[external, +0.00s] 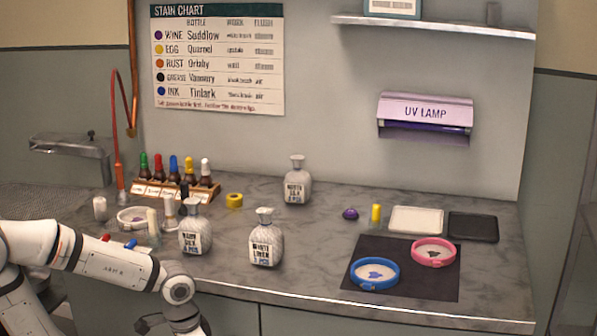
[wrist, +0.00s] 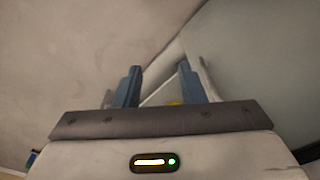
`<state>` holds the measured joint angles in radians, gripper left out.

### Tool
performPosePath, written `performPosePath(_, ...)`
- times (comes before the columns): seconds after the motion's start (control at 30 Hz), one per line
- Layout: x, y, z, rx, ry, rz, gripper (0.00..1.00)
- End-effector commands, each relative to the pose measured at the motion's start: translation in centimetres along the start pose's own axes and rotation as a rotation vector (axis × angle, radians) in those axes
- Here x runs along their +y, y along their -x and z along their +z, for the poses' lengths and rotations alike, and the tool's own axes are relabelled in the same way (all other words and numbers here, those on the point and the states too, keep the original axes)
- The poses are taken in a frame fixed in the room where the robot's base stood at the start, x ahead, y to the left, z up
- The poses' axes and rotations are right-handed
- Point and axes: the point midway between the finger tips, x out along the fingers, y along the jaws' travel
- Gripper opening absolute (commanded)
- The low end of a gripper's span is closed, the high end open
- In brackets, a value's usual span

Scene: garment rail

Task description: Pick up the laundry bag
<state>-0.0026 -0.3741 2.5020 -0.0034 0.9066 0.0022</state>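Three pale, bag-shaped items with tied necks and printed labels stand upright on the grey marble counter in the external view. One is at the back (external: 297,182), one at front left (external: 195,230), one at front centre (external: 265,240); the front-centre label seems to read "WHITE LINEN". I cannot tell which one the task means. My gripper (wrist: 159,82) shows two blue fingers spread apart with nothing between them in the wrist view. In the external view my arm is low at the front left, away from the bags, and its gripper cannot be made out.
A bottle rack (external: 172,192) stands at the back left. A yellow tape roll (external: 234,200) sits near the back bag. A dark mat (external: 362,284) with blue (external: 374,287) and pink (external: 434,265) hoops lies right. Pale (external: 416,220) and black (external: 472,227) trays lie behind it.

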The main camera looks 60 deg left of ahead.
Motion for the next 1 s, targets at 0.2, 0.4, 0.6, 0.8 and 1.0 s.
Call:
performPosePath(0.2, 0.0, 0.0, 0.0, 0.000, 0.000, 0.000, 0.45)
performPosePath(0.4, 0.0, 0.0, 0.0, 0.000, 0.000, 0.000, 0.46)
performPosePath(0.6, 0.0, 2.8, -0.3, 0.005, 0.000, 0.000, 0.46)
performPosePath(0.8, 0.0, 9.4, -1.1, 0.020, -0.001, -0.001, 0.46)
performPosePath(1.0, 0.0, 16.0, -2.3, 0.037, 0.000, -0.001, 0.46)
